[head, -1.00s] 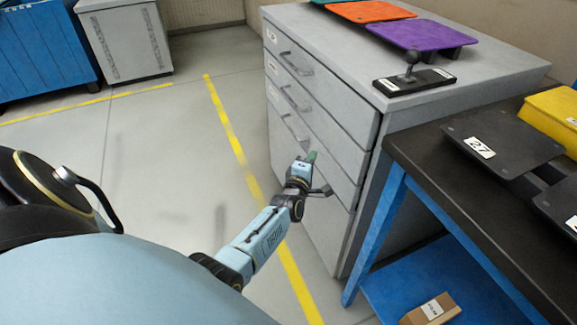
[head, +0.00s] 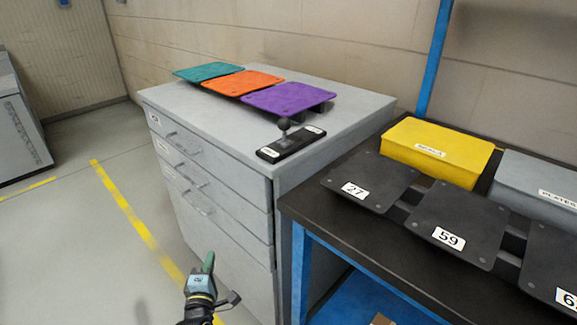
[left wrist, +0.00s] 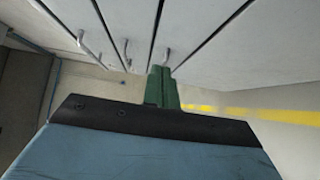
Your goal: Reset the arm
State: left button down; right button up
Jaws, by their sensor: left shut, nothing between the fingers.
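My left gripper (head: 208,262) is at the bottom of the head view, in front of the lower drawers of a grey cabinet (head: 335,93). Its green fingers are shut with nothing between them. In the left wrist view the shut fingers (left wrist: 161,88) point toward the cabinet's drawer fronts and handles (left wrist: 165,57). I cannot tell whether the fingers touch the cabinet. My right gripper is not in view.
Teal (head: 208,72), orange (head: 244,83) and purple (head: 288,97) plates and a black joystick box (head: 290,145) sit on the cabinet. A black bench (head: 300,208) at right holds numbered plates and a yellow box (head: 438,151). The floor at left is open, with yellow lines.

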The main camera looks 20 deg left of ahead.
pick_arm(q)
jog(key=s+d+f+m+g+h, duration=0.65)
jog(key=s+d+m, duration=0.3)
jog(key=m, duration=0.55)
jog(key=s+m+g+p, duration=0.9)
jog(key=s+p, duration=1.7)
jog(key=s, duration=0.9)
jog(key=shift+d+f+g+y+p, duration=0.3)
jog(key=shift+d+g+y+p, duration=0.05)
jog(key=shift+d+y+p, duration=0.1)
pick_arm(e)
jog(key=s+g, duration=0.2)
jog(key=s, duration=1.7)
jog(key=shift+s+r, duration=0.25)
pick_arm(q)
jog(key=shift+w, duration=0.1)
